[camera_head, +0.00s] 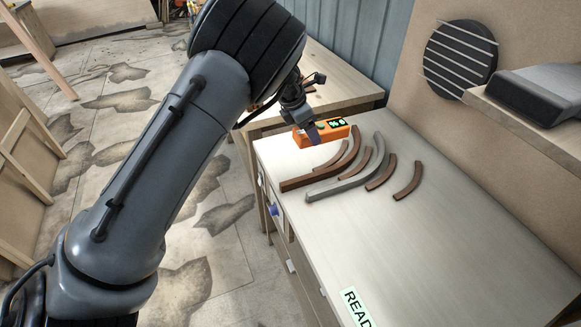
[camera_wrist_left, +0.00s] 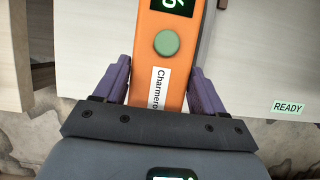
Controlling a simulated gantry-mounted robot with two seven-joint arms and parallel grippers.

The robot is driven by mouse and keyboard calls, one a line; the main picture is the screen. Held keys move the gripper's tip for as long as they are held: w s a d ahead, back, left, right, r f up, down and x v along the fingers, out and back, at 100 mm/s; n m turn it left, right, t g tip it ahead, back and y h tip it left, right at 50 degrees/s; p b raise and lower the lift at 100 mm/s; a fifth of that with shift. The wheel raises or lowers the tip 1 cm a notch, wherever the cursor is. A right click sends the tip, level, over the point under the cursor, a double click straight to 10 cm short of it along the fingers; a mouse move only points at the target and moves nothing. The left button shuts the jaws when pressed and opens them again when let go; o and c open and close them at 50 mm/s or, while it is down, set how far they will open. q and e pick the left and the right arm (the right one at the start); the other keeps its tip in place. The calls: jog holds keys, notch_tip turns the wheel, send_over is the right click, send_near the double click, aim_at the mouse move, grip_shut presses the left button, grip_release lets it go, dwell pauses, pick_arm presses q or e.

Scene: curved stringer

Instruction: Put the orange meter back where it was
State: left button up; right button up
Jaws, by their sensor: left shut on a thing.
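The orange meter (camera_head: 325,133) is at the far left end of the light worktop (camera_head: 440,225), beside the curved strips. In the left wrist view the meter (camera_wrist_left: 175,50) shows its green round button, a dark display and a "Charmeron" label. My left gripper (camera_head: 311,133) is at the meter, and its purple fingers (camera_wrist_left: 158,85) are shut on both sides of it. I cannot tell whether the meter touches the worktop. My right gripper is not in view.
Several brown curved strips (camera_head: 407,181) and a grey one (camera_head: 347,184) lie beside the meter. A green READY label (camera_head: 356,308) is on the near worktop. A wooden table (camera_head: 335,80) stands behind. A round black disc (camera_head: 460,60) hangs on the wall.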

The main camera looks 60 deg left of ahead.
pick_arm(q)
jog(key=f+b, duration=0.2)
jog(key=shift+a+f+b, duration=0.25)
jog(key=shift+a+b, duration=0.05)
jog(key=shift+a+f+b, duration=0.35)
jog(key=shift+a+b, duration=0.05)
jog(key=s+a+f+b, duration=0.1)
jog(key=a+f, duration=0.1)
jog(key=a, duration=0.1)
jog(key=s+a+f+b, duration=0.1)
jog(key=a+f, duration=0.1)
jog(key=a, duration=0.2)
jog(key=s+a+f+b, duration=0.1)
jog(key=a+f, duration=0.1)
jog(key=a, duration=0.1)
jog(key=shift+a+f, duration=0.15)
jog(key=shift+a, duration=0.05)
notch_tip(320, 180, down, 3)
jog(key=shift+f+b, duration=0.15)
jog(key=shift+b, duration=0.95)
jog(key=shift+f, duration=0.35)
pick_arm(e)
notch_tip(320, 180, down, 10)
pick_arm(q)
jog(key=shift+f, duration=0.15)
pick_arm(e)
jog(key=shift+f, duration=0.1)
pick_arm(q)
jog(key=o, duration=1)
jog(key=shift+o, duration=0.2)
